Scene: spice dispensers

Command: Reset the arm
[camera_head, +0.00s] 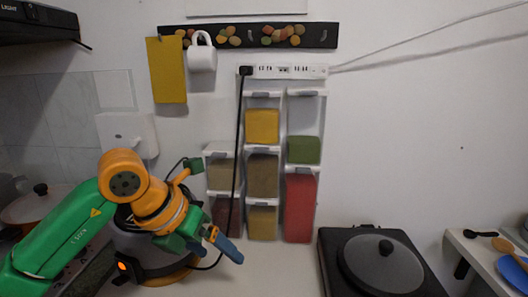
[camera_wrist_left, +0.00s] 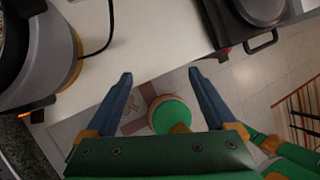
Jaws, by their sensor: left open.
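My left arm comes in from the left in the head view. Its gripper (camera_head: 225,248) is low, in front of the spice dispensers and above the white counter (camera_head: 275,278). In the left wrist view the two blue fingers (camera_wrist_left: 160,73) are spread apart with nothing between them. They are near the counter's edge (camera_wrist_left: 135,35), with floor visible beyond. The wall dispensers hold yellow (camera_head: 262,126), green (camera_head: 304,150), brown (camera_head: 262,178) and red (camera_head: 299,208) contents. My right gripper is not in view.
A grey rounded appliance (camera_head: 140,255) with an orange light stands beside the left arm. A black cable hangs from the power strip (camera_head: 290,72) in front of the dispensers. A lidded pan (camera_head: 380,262) sits on a black cooker at right. The middle counter is clear.

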